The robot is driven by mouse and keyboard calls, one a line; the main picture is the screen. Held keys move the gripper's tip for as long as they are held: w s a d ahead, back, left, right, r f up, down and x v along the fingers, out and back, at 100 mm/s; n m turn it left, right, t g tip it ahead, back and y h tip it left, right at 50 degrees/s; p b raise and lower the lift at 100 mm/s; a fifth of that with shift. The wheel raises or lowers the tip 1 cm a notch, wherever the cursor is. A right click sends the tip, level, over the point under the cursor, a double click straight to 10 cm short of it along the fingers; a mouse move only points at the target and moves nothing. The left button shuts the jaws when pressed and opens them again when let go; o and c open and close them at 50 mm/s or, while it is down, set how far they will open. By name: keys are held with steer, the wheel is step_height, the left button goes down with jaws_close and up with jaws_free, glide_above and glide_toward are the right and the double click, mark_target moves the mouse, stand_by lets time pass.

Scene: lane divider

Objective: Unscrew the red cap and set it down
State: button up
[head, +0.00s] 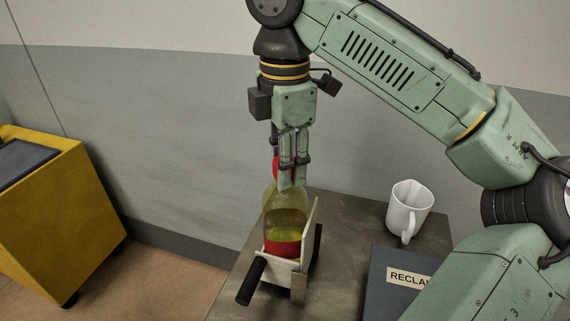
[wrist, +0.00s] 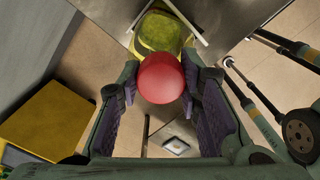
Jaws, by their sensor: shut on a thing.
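The red cap (head: 276,168) shows between the fingers of my gripper (head: 286,184) in the head view, at the top of the bottle. In the wrist view, the round red cap (wrist: 161,78) sits between the two fingertips, and my gripper is shut on it. The bottle (head: 285,222) is see-through yellow-green with a red band low down, and stands upright in a pale holder (head: 298,272). The bottle's yellow-green body (wrist: 163,32) also shows beyond the cap in the wrist view. The fingers hide the neck, so I cannot tell whether the cap is still threaded on.
The holder has a black handle (head: 250,281) at its front left. A white mug (head: 408,210) and a dark labelled box (head: 385,262) stand right of the bottle on the grey table (head: 345,222). A yellow cabinet (head: 70,215) stands apart at the left.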

steer(key=shift+n, duration=0.9)
steer(key=shift+n, duration=0.8)
steer(key=shift+n, duration=0.9)
steer(key=shift+n, duration=0.8)
